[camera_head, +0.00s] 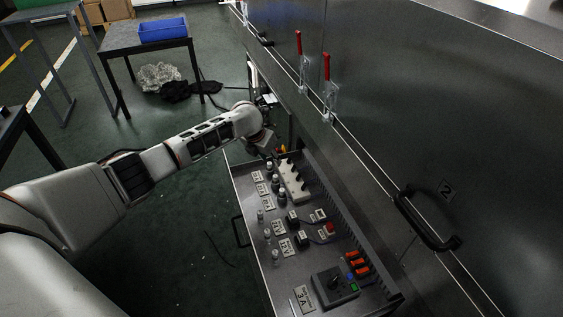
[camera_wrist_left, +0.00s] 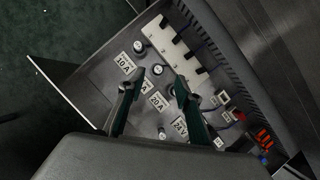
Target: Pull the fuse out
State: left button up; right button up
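An open grey drawer (camera_head: 238,185) holds a white block with dark slots (camera_head: 294,182), also in the left wrist view (camera_wrist_left: 177,40). Beside it stand several round-capped cylinders that look like fuses (camera_head: 275,178); one shows in the left wrist view (camera_wrist_left: 139,47) near the "10 A" label (camera_wrist_left: 124,63). Another cap (camera_wrist_left: 157,70) lies between my finger tips. My right gripper is not in view.
The dark machine wall with a black handle (camera_head: 425,222) rises at right. A blue bin (camera_head: 163,29) sits on a far table.

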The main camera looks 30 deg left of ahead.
aim_at(275, 176)
pick_arm(q)
jog(key=shift+g, duration=0.3)
jog(key=b+x, duration=0.1)
jog(key=x, duration=0.2)
jog(key=s+b+x, duration=0.1)
jog(key=x, duration=0.3)
jog(key=s+f+b+x, duration=0.1)
jog(key=x, duration=0.3)
jog(key=shift+s+b, duration=0.1)
jog(key=shift+b, duration=0.3)
jog(key=shift+w+f, duration=0.2)
jog(key=shift+w, duration=0.1)
jog(key=shift+w+r, duration=0.1)
jog(key=shift+r, duration=0.05)
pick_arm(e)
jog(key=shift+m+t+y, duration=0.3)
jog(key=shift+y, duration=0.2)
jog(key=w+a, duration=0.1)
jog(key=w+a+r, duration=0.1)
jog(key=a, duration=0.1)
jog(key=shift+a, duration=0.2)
pick_arm(q)
jog(key=c, duration=0.9)
grip_shut()
